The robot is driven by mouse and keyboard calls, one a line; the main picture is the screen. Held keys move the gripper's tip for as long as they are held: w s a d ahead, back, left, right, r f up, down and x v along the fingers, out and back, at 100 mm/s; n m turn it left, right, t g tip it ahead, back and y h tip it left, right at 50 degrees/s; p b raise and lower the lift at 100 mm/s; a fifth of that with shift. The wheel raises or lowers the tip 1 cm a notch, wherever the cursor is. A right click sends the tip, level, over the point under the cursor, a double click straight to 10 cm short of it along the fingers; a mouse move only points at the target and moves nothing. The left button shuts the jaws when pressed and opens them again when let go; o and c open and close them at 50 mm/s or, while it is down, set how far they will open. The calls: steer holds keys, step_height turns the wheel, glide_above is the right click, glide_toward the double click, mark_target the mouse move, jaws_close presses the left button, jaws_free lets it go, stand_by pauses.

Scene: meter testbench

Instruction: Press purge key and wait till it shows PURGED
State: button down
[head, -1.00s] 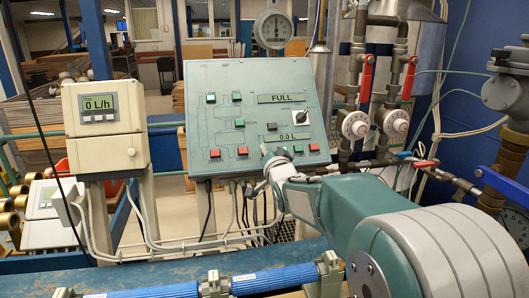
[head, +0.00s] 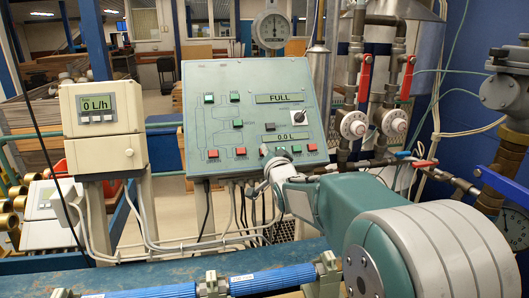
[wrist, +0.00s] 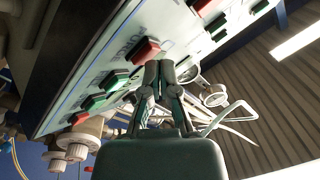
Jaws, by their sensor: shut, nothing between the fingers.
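The grey-green control panel (head: 220,125) stands at the centre of the head view with red, green and dark keys. Its upper display (head: 284,97) reads FULL and its lower display (head: 285,137) reads 0.0 L. In the wrist view the shut fingertips (wrist: 158,66) are close to the panel beside a red key (wrist: 145,50); contact is unclear.
A white meter box (head: 104,125) reading 0 L/h stands left of the panel. Pipes with red-handled valves (head: 366,75) and a round gauge (head: 272,30) are to the right and behind. Cables hang below the panel.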

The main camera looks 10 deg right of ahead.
steer(key=shift+w+f, duration=0.2)
steer(key=shift+w, duration=0.05)
stand_by(0.6)
steer(key=shift+s+a+r, duration=0.1)
steer(key=shift+s+r, duration=0.45)
steer(key=shift+s, duration=0.05)
steer(key=shift+s+r, duration=1.7)
steer(key=shift+s, duration=0.2)
steer(key=shift+s+r, duration=0.7)
steer(key=shift+s, duration=0.1)
stand_by(1.1)
